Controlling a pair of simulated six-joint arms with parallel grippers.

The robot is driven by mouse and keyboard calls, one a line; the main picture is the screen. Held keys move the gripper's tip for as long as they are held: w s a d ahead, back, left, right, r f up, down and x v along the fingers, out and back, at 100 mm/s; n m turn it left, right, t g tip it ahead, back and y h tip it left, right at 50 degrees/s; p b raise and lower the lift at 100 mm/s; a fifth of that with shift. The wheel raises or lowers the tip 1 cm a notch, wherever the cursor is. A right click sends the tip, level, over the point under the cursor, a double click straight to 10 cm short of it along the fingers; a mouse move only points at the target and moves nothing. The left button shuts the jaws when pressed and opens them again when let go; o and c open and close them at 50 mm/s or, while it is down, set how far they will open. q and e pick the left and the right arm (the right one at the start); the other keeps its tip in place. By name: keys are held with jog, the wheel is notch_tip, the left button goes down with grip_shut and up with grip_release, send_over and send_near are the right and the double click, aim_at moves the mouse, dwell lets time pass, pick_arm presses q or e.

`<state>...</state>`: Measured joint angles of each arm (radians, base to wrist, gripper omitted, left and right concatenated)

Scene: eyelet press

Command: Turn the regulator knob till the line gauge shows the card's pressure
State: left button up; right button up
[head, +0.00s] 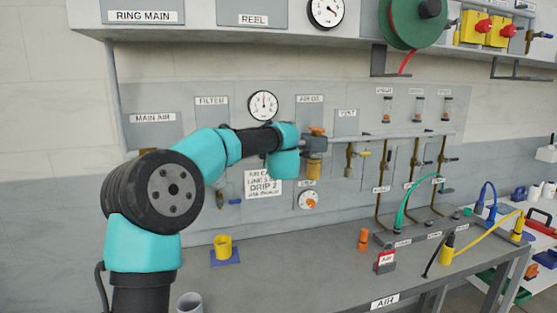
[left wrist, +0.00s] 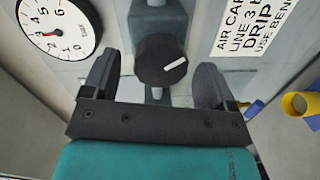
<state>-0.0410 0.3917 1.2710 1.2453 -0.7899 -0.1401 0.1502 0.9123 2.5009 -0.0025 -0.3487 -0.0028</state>
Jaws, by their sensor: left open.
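The black regulator knob (left wrist: 160,60) faces the left wrist camera, its white mark pointing right and slightly up. My left gripper (left wrist: 156,78) is open, one finger on each side of the knob; I cannot tell whether they touch it. In the head view, my arm hides the knob and gripper. The white line gauge (left wrist: 54,28) is at the upper left, partly cut off; its needle is hard to read. It also shows in the head view (head: 263,105). The card (left wrist: 252,25) reads "LINE 3" and "DRIP", with line ends cut off; it hangs below my arm (head: 263,186). My right gripper is not in view.
A yellow cup (head: 223,246) stands on a blue pad on the bench, and shows in the wrist view (left wrist: 298,103). An orange-topped oiler (head: 316,150) is right of my wrist. Pipes and valves (head: 381,180) line the wall rightward.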

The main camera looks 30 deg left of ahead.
pick_arm(q)
jog(key=v, duration=1.5)
jog(key=shift+s+d, duration=0.3)
jog(key=shift+f, duration=0.1)
